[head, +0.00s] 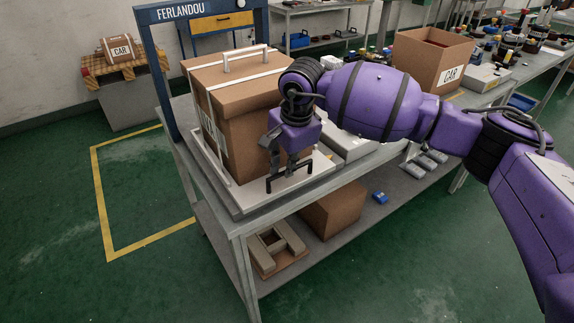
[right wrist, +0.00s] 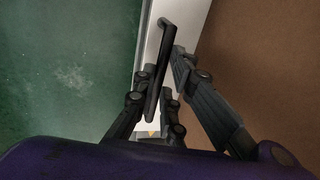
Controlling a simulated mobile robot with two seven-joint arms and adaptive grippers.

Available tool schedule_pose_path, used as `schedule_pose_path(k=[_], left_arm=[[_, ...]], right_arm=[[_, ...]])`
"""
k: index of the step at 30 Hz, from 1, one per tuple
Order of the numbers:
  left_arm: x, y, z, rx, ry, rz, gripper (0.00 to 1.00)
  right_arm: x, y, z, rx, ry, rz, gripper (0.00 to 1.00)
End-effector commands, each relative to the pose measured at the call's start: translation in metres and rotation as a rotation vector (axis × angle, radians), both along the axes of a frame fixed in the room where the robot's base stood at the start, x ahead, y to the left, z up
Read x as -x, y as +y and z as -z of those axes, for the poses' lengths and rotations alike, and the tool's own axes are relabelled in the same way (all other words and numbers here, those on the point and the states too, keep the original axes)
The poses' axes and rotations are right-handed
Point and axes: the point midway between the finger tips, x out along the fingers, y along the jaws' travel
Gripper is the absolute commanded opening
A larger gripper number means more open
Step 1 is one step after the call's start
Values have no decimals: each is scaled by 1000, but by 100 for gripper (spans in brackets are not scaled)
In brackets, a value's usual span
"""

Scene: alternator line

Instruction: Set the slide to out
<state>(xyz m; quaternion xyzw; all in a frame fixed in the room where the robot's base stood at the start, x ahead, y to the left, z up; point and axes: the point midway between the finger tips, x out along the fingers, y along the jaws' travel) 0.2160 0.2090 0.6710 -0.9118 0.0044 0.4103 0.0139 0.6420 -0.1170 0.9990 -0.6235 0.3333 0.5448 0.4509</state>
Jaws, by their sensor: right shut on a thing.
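The slide (head: 243,199) is a pale flat plate on the grey workbench (head: 258,223). A large closed cardboard box (head: 228,76) with white straps and a top handle stands on it. A black bar handle (head: 290,180) sits at the slide's front edge; it also shows in the right wrist view (right wrist: 166,48). My right gripper (head: 289,174) points down at this edge and is shut on the black handle. In the right wrist view its fingers (right wrist: 163,82) lie on both sides of the bar. My left gripper is not in view.
A blue frame (head: 152,75) marked FERLANDOU rises behind the box. An open carton (head: 434,54) stands on the bench at the right. The lower shelf holds a brown box (head: 334,210) and a wooden piece (head: 276,247). The green floor in front is clear.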

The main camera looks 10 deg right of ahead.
Motion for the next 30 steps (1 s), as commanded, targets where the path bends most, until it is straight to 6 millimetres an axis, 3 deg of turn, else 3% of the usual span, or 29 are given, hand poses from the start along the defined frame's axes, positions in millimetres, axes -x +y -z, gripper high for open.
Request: schedule_pose_path(k=[3, 4, 7, 17, 23, 30], left_arm=[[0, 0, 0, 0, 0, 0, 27], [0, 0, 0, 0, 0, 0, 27], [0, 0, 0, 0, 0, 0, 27], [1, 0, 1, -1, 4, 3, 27], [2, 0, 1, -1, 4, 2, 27], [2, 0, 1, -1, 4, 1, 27]], right_arm=[[5, -1, 5, 6, 19, -2, 0], [6, -1, 5, 6, 19, -2, 13], [5, -1, 5, 6, 18, -2, 26], [3, -1, 1, 3, 10, -1, 27], [6, -3, -23, 4, 6, -1, 27], [16, -7, -74, 4, 6, -1, 27]])
